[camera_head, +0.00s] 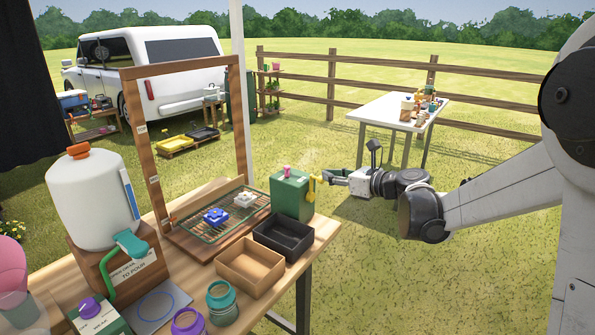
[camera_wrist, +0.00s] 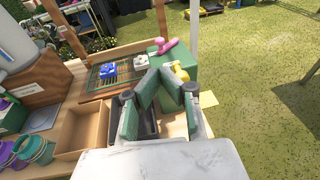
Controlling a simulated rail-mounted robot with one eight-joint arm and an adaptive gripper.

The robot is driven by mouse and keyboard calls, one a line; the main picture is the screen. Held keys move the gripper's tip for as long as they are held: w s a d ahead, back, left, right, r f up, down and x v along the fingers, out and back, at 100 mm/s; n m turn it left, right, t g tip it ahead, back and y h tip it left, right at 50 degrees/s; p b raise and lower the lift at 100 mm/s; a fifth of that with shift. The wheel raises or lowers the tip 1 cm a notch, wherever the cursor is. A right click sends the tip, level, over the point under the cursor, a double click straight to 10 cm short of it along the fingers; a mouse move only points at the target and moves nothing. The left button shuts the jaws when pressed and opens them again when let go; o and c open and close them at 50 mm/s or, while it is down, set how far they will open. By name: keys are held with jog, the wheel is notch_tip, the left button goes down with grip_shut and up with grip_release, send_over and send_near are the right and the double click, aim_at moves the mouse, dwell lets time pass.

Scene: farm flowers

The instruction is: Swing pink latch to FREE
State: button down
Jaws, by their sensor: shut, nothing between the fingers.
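The pink latch (camera_head: 287,171) sits on top of a green box (camera_head: 291,196) at the right end of the wooden table. In the wrist view the pink latch (camera_wrist: 168,46) lies slanted across the top of the green box (camera_wrist: 180,57). A yellow part (camera_head: 312,184) is on the box's right side, and it also shows in the wrist view (camera_wrist: 180,72). My gripper (camera_head: 324,177) is just right of the box, close to the yellow part. In the wrist view its fingers (camera_wrist: 161,76) are together and empty, apart from the pink latch. No FREE marking is legible.
A wire rack (camera_head: 228,216) with a blue and a white piece stands left of the box. A black tray (camera_head: 283,237) and a brown tray (camera_head: 250,268) are in front. A wooden frame (camera_head: 151,150) rises behind. Open grass lies right of the table.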

aim_at(289, 168)
jog(key=b+x, duration=0.1)
jog(key=x, duration=1.3)
jog(key=shift+b, duration=0.3)
